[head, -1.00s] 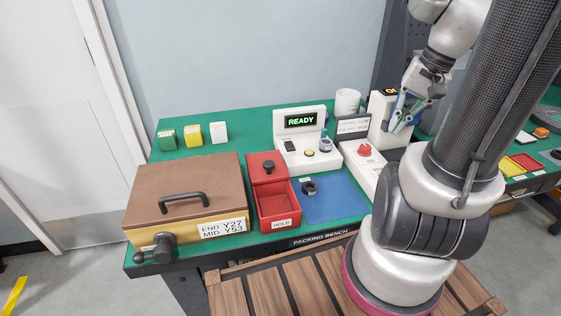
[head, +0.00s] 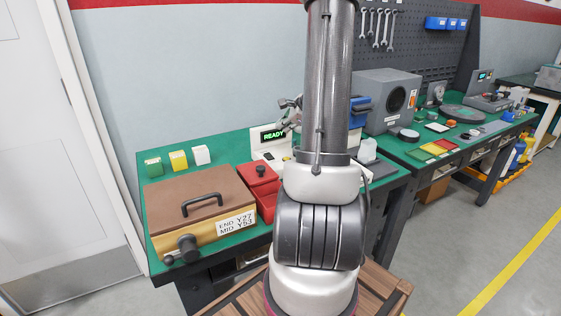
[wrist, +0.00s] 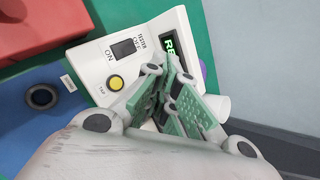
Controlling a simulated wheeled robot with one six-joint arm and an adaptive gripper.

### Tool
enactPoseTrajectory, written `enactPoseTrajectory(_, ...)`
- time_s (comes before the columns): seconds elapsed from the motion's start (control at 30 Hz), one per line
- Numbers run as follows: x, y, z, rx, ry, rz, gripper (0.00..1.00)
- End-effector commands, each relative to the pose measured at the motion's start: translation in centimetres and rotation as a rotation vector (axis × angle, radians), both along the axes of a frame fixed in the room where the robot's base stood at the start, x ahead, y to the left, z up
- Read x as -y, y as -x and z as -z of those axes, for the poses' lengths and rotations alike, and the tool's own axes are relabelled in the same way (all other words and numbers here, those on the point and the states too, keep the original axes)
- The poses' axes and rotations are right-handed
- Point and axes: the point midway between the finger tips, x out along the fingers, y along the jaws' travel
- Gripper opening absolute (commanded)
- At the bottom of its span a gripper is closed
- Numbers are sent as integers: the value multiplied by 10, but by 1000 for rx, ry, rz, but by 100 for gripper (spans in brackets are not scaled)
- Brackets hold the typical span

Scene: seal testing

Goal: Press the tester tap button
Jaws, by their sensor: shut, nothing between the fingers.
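The white tester (wrist: 90,62) fills the upper middle of the wrist view. Its round yellow tap button (wrist: 116,82), labelled TAP, is uncovered, left of my fingertips. A black rocker switch (wrist: 123,48) sits above it, and the green-lit display (wrist: 169,46) is partly hidden by my fingers. My gripper (wrist: 162,72) is shut and empty, apart from the button; its height above the tester is hard to judge.
A brown-lidded box (head: 195,197) stands at the bench's left front. Three small blocks (head: 178,160) stand behind it.

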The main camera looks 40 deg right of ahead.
Motion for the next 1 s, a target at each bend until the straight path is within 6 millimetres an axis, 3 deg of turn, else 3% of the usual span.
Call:
enactPoseTrajectory(0.43, -1, 0, 9, -1, -3, -3, 0)
enactPoseTrajectory(1.0, -1, 1, 80, -2, -3, -3, 0)
